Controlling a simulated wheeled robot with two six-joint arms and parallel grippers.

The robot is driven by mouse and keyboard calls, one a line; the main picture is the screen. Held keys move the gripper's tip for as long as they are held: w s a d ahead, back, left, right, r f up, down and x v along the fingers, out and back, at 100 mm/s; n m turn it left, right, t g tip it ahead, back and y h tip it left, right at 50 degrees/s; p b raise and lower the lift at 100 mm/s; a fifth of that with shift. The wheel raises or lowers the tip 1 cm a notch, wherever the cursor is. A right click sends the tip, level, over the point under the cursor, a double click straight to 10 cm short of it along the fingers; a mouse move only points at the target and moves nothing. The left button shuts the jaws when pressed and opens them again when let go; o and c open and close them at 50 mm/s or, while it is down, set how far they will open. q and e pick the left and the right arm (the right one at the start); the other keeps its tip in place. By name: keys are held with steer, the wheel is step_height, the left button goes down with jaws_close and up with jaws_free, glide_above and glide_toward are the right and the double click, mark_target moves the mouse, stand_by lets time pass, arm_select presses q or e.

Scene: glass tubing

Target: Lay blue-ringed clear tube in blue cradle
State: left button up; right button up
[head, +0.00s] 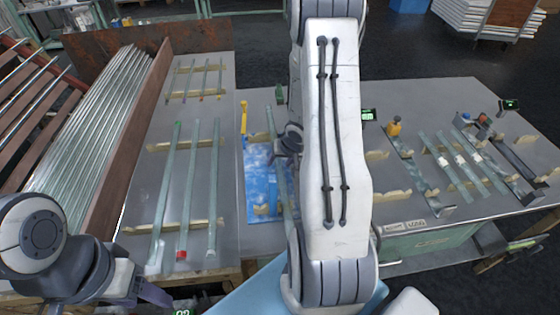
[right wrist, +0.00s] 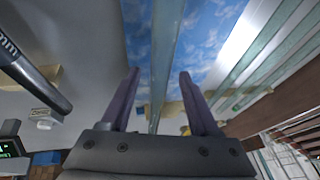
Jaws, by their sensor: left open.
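A long clear tube (head: 283,185) lies lengthwise over the right side of a blue cloud-patterned mat (head: 257,180); no blue ring on it can be made out. My right gripper (head: 286,145) is over this tube, partly hidden by my right arm. In the right wrist view, the tube (right wrist: 165,60) runs between the spread fingers (right wrist: 161,95), with gaps at both sides. My left gripper (head: 148,290) is open and empty at the lower left, near the table's front edge.
Clear tubes (head: 195,175), some with red or green ends, lie on tan supports at the left. A rusty wall (head: 130,140) separates them from stacked tubing (head: 85,135). More tubes (head: 460,165) and holders stand at right. A yellow post (head: 243,115) rises by the mat.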

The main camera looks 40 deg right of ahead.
steer(key=shift+r+p, duration=0.4)
steer(key=shift+r, duration=0.15)
steer(key=p+v, duration=0.7)
steer(key=v, duration=0.5)
steer(key=w+a+r+n+g+h, duration=0.1)
steer(key=a+r+n, duration=0.25)
steer(key=a, duration=0.55)
steer(key=a+r+n, duration=0.3)
steer(key=a+r, duration=0.2)
steer(key=a, duration=0.3)
steer(key=s+a+r+n+g+y, duration=0.2)
steer(key=s+a+r+n+g, duration=0.2)
steer(key=s+a, duration=1.2)
steer(key=s+r+n, duration=0.1)
steer(key=n, duration=0.2)
steer(key=shift+r+n+y, duration=0.15)
steer(key=shift+n+y, duration=0.15)
steer(key=shift+n, duration=0.05)
